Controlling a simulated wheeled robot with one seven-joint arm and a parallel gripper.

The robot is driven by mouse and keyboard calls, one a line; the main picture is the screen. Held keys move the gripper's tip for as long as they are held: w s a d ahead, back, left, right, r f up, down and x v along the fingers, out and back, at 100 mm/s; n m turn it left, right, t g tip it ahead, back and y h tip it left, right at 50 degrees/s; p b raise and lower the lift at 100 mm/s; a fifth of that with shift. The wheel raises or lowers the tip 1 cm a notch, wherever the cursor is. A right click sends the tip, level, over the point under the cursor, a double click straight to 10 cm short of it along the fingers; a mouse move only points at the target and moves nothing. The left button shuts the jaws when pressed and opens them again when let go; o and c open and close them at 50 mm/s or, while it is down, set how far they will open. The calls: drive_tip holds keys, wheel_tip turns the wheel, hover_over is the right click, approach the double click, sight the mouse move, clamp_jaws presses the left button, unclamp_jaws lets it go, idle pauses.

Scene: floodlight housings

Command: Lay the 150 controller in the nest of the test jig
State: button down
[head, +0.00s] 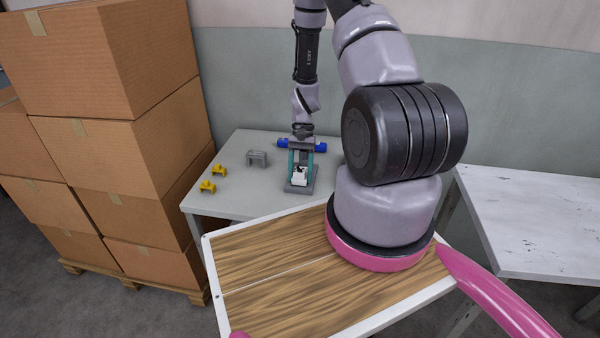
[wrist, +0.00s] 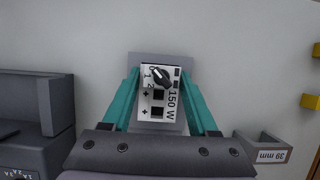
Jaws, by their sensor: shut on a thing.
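The 150 controller (wrist: 158,107) is a white block marked "150 W", with a dark knob and dark square sockets on its face. My gripper (wrist: 160,80) has teal fingers shut on its two sides. In the head view the controller (head: 299,177) is low over a grey plate (head: 297,190), which looks like the test jig. The plate's edge (wrist: 160,58) shows beyond the controller in the wrist view. The nest is covered by the controller and fingers. I cannot tell whether the controller touches the plate or hangs just above it.
A grey bracket marked "39 mm" (wrist: 267,153) stands beside the plate. Two yellow pieces (head: 219,170) (head: 208,187) lie farther left on the table (head: 235,205). A dark grey block (wrist: 45,110) stands on the plate's other side. Stacked cartons (head: 100,60) rise at left.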

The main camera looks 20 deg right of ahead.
drive_tip(key=shift+c, duration=0.5)
unclamp_jaws()
drive_tip(key=w+r+t, duration=0.1)
drive_tip(key=w+r, duration=0.1)
drive_tip(key=r, duration=1)
drive_tip(key=w+r+t, duration=0.2)
drive_tip(key=r, duration=1)
drive_tip(key=s+a+r+n+t, duration=0.1)
drive_tip(key=s+a+r+t, duration=0.2)
drive_tip(key=s+r, duration=0.6)
drive_tip(key=s+a+r+n+t, duration=0.1)
drive_tip(key=s+a+r+t, duration=0.2)
drive_tip(key=s+r, duration=0.7)
wheel_tip(320, 180, up, 6)
drive_tip(key=shift+a+n+t, duration=0.3)
drive_tip(key=shift+a+t, duration=0.05)
drive_tip(key=shift+t, duration=0.55)
